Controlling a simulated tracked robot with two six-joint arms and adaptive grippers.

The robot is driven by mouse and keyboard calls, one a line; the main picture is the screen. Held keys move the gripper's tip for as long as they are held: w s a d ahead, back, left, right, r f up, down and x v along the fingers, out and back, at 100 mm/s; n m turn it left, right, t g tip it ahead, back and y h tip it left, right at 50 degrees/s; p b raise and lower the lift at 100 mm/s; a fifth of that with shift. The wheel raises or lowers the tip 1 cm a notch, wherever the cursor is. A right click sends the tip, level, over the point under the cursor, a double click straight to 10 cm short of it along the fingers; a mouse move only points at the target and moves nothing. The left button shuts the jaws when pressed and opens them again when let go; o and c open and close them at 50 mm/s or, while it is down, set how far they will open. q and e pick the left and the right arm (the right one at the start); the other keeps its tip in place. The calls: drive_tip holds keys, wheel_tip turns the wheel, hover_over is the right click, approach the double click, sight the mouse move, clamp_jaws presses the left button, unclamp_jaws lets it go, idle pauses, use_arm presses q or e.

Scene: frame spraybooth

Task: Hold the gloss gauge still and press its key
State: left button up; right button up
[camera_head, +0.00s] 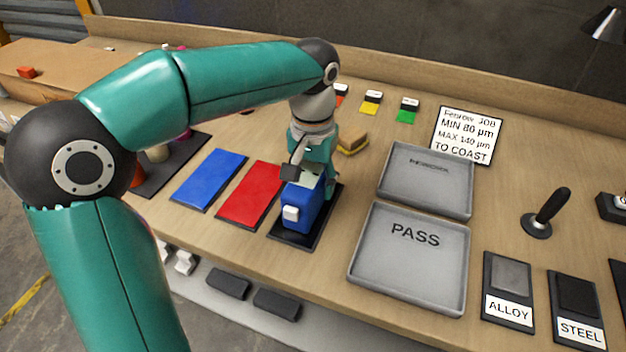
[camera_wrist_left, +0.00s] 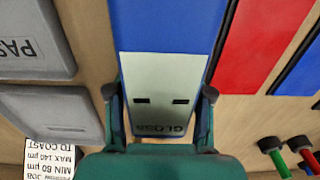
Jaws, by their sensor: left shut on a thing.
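The gloss gauge (camera_head: 303,209) is a blue block with a white key-like part (camera_head: 291,213) on its near side. It stands on a black panel (camera_head: 281,238) on the bench. In the left wrist view the gauge (camera_wrist_left: 165,25) shows a pale face with GLOSS lettering and two dark marks. My left gripper (camera_head: 301,173) reaches down from above and is shut on the gauge. Its fingers (camera_wrist_left: 160,95) lie on both sides of the pale face in the wrist view. The gripper partly hides the gauge's far side. My right gripper is not in view.
Blue (camera_head: 209,179) and red (camera_head: 249,194) panels lie left of the gauge. A PASS tray (camera_head: 409,283) and another grey tray (camera_head: 428,208) lie right. A yellow-brown block (camera_head: 352,143) sits behind. A black-handled tool (camera_head: 546,210) and ALLOY plate (camera_head: 509,285) are farther right.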

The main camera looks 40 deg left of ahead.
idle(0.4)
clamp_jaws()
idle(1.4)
